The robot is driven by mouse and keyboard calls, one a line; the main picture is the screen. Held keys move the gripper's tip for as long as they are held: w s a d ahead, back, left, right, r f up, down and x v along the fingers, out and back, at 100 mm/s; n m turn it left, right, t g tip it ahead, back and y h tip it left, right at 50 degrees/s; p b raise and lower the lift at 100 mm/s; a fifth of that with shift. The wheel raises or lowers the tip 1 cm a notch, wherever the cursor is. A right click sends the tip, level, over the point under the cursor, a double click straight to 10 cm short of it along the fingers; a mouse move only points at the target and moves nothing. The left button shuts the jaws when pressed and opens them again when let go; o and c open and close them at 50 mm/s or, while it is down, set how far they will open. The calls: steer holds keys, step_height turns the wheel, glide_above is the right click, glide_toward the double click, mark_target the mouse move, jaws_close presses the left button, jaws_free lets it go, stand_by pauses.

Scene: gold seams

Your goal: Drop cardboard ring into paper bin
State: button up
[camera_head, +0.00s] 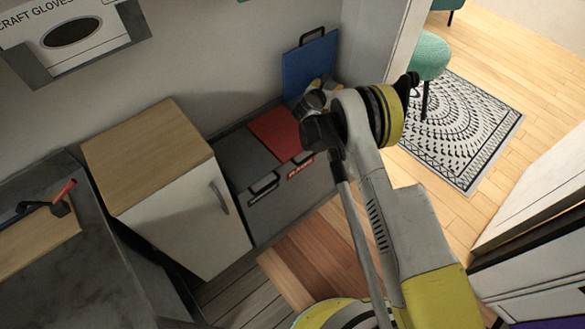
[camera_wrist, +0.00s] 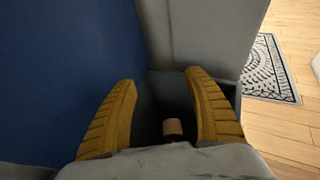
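The cardboard ring (camera_wrist: 172,127) shows in the wrist view as a small tan cylinder, down inside a dark grey bin. It lies below and between my yellow fingers and touches neither; I cannot tell whether it rests on the bin's floor. My gripper (camera_wrist: 160,78) is open and empty over the bin. The bin's blue lid (camera_wrist: 60,70) stands raised at the left. In the head view the blue lid (camera_head: 310,66) stands up behind my gripper (camera_head: 322,84), and my arm hides the bin's opening. No label on this bin is readable.
A bin with a red lid (camera_head: 274,134) and one with a grey lid (camera_head: 243,158) stand nearer, both shut. A white cabinet (camera_head: 180,222) with a wooden top is to their left. A patterned rug (camera_head: 465,130) and a green chair (camera_head: 430,57) lie beyond a wall end at the right.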

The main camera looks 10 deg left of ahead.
steer(key=v, duration=1.2)
